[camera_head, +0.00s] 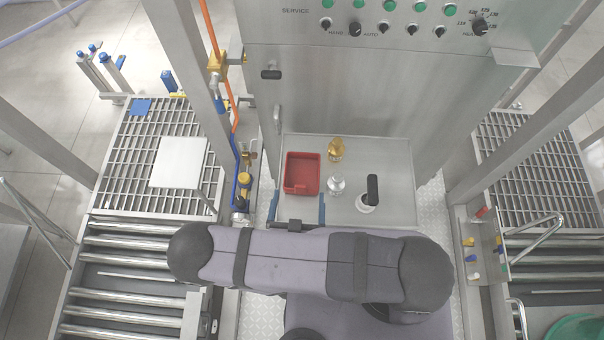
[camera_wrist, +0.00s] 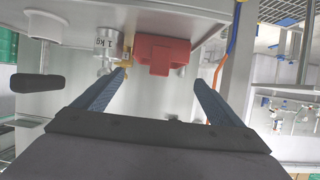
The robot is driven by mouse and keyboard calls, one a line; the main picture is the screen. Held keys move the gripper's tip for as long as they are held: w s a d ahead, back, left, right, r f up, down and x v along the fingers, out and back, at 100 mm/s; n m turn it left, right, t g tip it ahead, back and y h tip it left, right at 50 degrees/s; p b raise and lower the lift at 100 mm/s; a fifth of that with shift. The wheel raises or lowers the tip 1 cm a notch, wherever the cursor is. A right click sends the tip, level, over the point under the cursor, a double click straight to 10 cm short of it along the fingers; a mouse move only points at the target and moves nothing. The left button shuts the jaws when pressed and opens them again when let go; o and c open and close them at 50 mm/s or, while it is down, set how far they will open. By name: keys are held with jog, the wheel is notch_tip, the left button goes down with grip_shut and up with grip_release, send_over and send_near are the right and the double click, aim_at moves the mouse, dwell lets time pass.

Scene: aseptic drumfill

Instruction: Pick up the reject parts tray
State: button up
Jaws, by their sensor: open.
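The reject parts tray is a red, open, roughly square tray (camera_head: 301,173) on the left part of a steel shelf in the head view. It also shows in the wrist view (camera_wrist: 166,54), at top centre, and looks empty from above. My gripper (camera_head: 297,205) has two blue fingers, spread wide, just on the near side of the tray. In the wrist view my gripper (camera_wrist: 159,78) has its fingers to either side of the tray's line, with nothing between them. I cannot tell the exact gap to the tray.
Right of the tray stand a gold-coloured piece (camera_head: 336,150) and a silver weight (camera_head: 336,186), marked 1 kg in the wrist view. A black handle (camera_head: 372,188) rises farther right. The cabinet wall (camera_head: 350,90) closes the back. Orange and blue lines run at left.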

aim_at(300, 188)
jog(key=shift+w, duration=0.15)
jog(key=shift+b+x, duration=1.1)
jog(key=shift+x, duration=2.2)
jog(key=shift+f, duration=0.1)
jog(key=shift+b+x, duration=0.95)
jog(key=shift+x, duration=1.65)
jog(key=shift+d, duration=0.1)
jog(key=c, duration=0.8)
